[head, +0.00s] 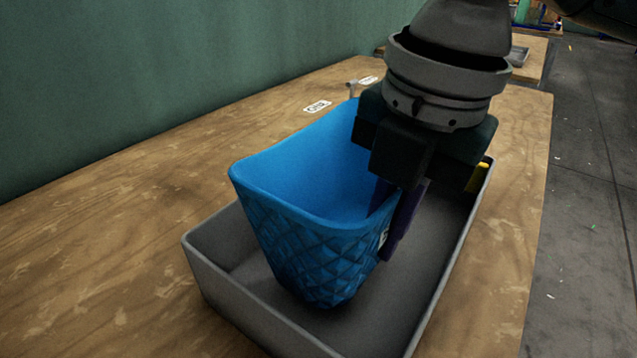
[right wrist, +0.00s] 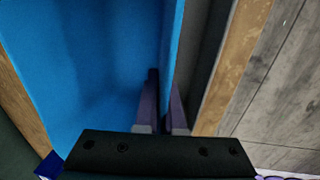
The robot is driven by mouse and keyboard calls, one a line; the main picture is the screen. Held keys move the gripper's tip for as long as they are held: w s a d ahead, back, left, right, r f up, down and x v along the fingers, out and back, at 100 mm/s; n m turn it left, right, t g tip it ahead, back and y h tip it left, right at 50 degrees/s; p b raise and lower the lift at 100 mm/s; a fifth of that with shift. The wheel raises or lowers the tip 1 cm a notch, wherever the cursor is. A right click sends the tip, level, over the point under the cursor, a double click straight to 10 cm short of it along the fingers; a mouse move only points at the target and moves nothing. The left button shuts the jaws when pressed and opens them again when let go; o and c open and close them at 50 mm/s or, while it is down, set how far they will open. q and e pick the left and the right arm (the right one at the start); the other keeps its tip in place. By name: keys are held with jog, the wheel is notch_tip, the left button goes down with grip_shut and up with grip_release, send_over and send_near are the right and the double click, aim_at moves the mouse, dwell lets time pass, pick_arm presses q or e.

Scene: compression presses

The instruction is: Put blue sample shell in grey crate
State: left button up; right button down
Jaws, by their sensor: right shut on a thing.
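The blue sample shell (head: 315,215) is an open, tapered container with a diamond-patterned outside. It is in the head view, upright or nearly so, within the outline of the grey crate (head: 225,272). I cannot tell whether its bottom touches the crate floor. My right gripper (head: 392,215) is shut on the shell's right wall, with one finger inside and one outside. In the right wrist view, the fingers (right wrist: 163,108) pinch the wall of the blue shell (right wrist: 90,60). The gripper hides part of the shell's rim and the crate's far end. My left gripper is not in view.
The crate stands on a wooden table (head: 100,240) with free room to its left. White labels (head: 317,106) lie near the back. A green wall (head: 150,80) runs along the left. Grey floor (head: 590,220) lies beyond the right table edge. A small yellow item (head: 478,177) shows by the crate's right rim.

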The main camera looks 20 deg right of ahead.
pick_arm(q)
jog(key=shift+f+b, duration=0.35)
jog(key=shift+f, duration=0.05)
pick_arm(e)
jog(key=shift+f, duration=1.95)
jog(key=shift+f, duration=0.1)
jog(key=c, duration=1)
grip_release()
pick_arm(q)
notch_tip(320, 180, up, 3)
jog(key=p, duration=0.2)
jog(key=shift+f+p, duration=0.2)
jog(key=shift+p, duration=0.1)
pick_arm(e)
jog(key=r, duration=0.8)
jog(key=s+d+r, duration=0.1)
jog(key=r, duration=0.3)
jog(key=shift+s+r, duration=0.1)
